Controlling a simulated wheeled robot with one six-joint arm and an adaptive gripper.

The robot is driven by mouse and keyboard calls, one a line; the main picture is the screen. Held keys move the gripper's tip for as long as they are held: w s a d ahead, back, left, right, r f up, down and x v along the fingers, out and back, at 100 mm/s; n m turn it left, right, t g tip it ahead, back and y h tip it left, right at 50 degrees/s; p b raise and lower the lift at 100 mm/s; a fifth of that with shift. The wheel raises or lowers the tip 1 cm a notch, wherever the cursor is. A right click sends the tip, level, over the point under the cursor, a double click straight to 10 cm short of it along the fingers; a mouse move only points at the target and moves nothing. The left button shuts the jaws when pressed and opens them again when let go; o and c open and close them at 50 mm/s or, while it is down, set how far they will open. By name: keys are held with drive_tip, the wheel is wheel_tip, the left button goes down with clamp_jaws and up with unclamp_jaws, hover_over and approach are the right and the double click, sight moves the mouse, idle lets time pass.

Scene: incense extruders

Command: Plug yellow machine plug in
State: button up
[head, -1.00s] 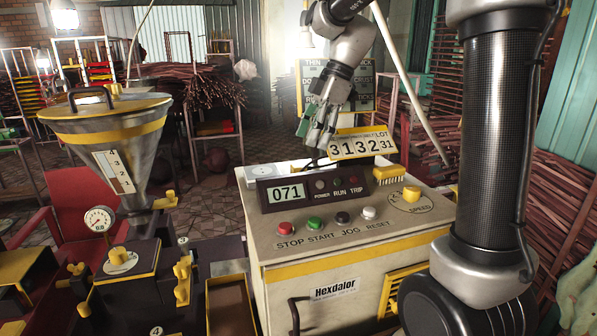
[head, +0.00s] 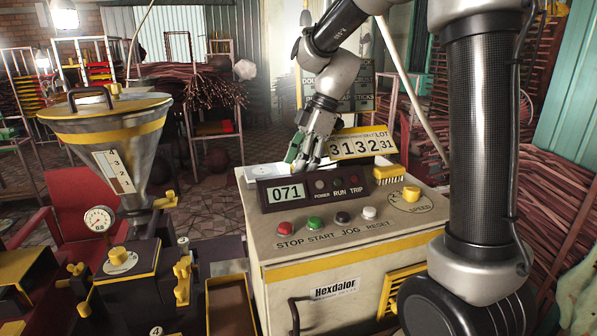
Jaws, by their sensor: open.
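The yellow-trimmed control machine (head: 345,235) stands in the middle right, with a display box reading 071 (head: 286,192) and a row of buttons on its top. I cannot make out a plug or a socket; the area behind the box is hidden.
A yellow brush (head: 389,174) and a speed knob (head: 411,193) sit on the machine top at the right. A metal hopper (head: 112,150) with a pressure gauge (head: 99,221) stands at the left. Racks of incense sticks (head: 200,90) fill the back.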

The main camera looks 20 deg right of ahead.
idle(0.3)
drive_tip(key=c, duration=1.1)
wheel_tip(320, 180, up, 10)
